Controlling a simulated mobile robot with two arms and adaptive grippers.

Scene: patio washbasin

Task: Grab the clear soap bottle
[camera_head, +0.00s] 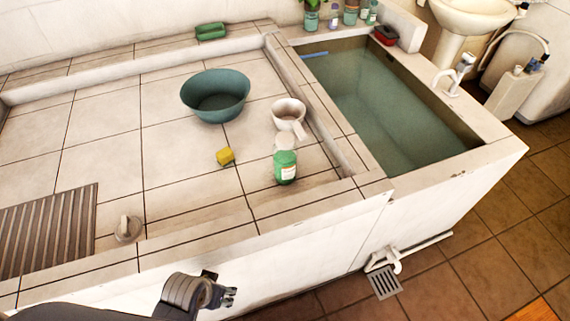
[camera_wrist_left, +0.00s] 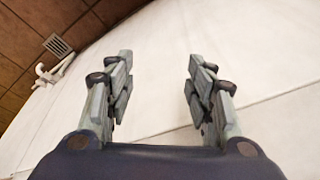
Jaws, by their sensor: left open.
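The soap bottle (camera_head: 285,166) stands upright on the tiled ledge near its front edge, in the head view. It looks clear with green contents, a whitish top and a pale label. My left gripper (camera_head: 232,294) is low at the bottom of the head view, in front of the white wall of the ledge and apart from the bottle. In the left wrist view its two fingers (camera_wrist_left: 158,85) are spread with nothing between them, facing the white wall. The bottle does not show in the left wrist view. My right gripper is not in view.
A white dipper (camera_head: 287,112), a teal basin (camera_head: 215,94) and a yellow sponge (camera_head: 225,156) are near the bottle. A grey knob-like object (camera_head: 128,229) and a slatted mat (camera_head: 45,230) lie left. A water-filled tub (camera_head: 390,110) is right. Bare tiles lie left of the bottle.

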